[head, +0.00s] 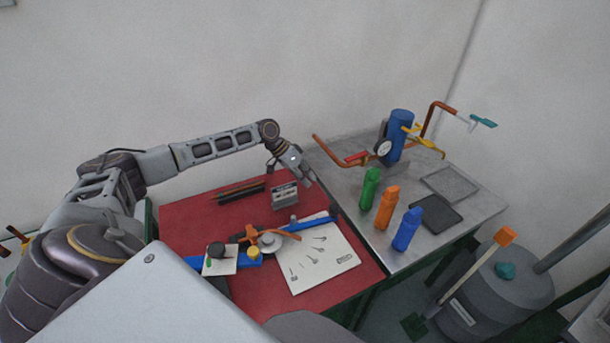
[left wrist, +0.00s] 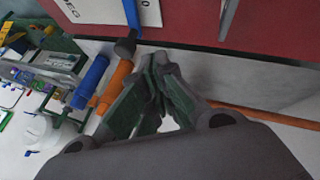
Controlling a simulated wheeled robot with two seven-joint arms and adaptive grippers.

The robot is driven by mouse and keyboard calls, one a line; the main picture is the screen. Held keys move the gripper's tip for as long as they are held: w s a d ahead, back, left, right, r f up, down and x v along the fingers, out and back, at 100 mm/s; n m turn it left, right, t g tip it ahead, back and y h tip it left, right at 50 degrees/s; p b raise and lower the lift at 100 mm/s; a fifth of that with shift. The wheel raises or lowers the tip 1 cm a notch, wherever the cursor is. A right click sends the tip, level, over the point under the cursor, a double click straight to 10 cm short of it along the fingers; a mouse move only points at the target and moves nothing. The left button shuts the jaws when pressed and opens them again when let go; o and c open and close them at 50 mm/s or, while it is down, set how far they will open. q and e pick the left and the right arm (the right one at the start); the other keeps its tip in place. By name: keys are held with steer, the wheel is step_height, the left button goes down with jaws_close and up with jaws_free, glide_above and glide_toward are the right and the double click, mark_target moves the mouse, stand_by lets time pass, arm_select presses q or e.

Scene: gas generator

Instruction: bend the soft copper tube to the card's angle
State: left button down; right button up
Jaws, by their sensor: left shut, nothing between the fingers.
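My left gripper (head: 306,179) is shut and empty, above the gap between the red table and the metal table; its fingertips meet in the left wrist view (left wrist: 160,92). A blue-handled bender (head: 240,262) lies on the red table, with a round grey wheel (head: 268,241) and a copper-coloured piece (head: 262,234) across it. I cannot tell whether that piece is the soft tube. A white card (head: 325,262) with small line drawings lies beside it, partly under the blue handle (head: 308,224). The letters "DEG" show on the card (left wrist: 72,10) in the left wrist view.
Green (head: 370,188), orange (head: 387,207) and blue (head: 407,230) bottles stand on the metal table (head: 345,185). A blue cylinder (head: 400,125) with copper pipes stands behind them.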

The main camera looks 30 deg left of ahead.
mark_target(333, 204)
arm_select(q)
steer(key=shift+w+d+f+p, duration=0.2)
steer(key=shift+d+f+p, duration=0.2)
steer(key=shift+d+f, duration=0.7)
steer(key=shift+w+d+f+p, duration=0.15)
steer(key=shift+d+f+p, duration=0.25)
steer(key=shift+d+f, duration=0.7)
steer(key=shift+w+d+f+p, duration=0.2)
steer(key=shift+d+f+p, duration=0.3)
steer(key=shift+d, duration=1.05)
steer(key=shift+f, duration=0.15)
steer(key=shift+d, duration=0.1)
steer(key=shift+s+d+m, duration=0.35)
steer(key=shift+d+m, duration=0.05)
steer(key=shift+d, duration=0.2)
steer(key=s+d+m+g, duration=0.2)
steer(key=s+d+m, duration=0.1)
steer(key=s+d+m+g, duration=0.2)
steer(key=s+d+m, duration=0.1)
steer(key=s+d, duration=0.1)
steer(key=shift+s+d+h+p, duration=0.2)
steer(key=shift+s+h+p, duration=0.1)
steer(key=shift+h+p, duration=0.1)
steer(key=shift+s+d+m+g, duration=0.3)
steer(key=shift+s+d+m, duration=0.1)
steer(key=shift+s, duration=0.3)
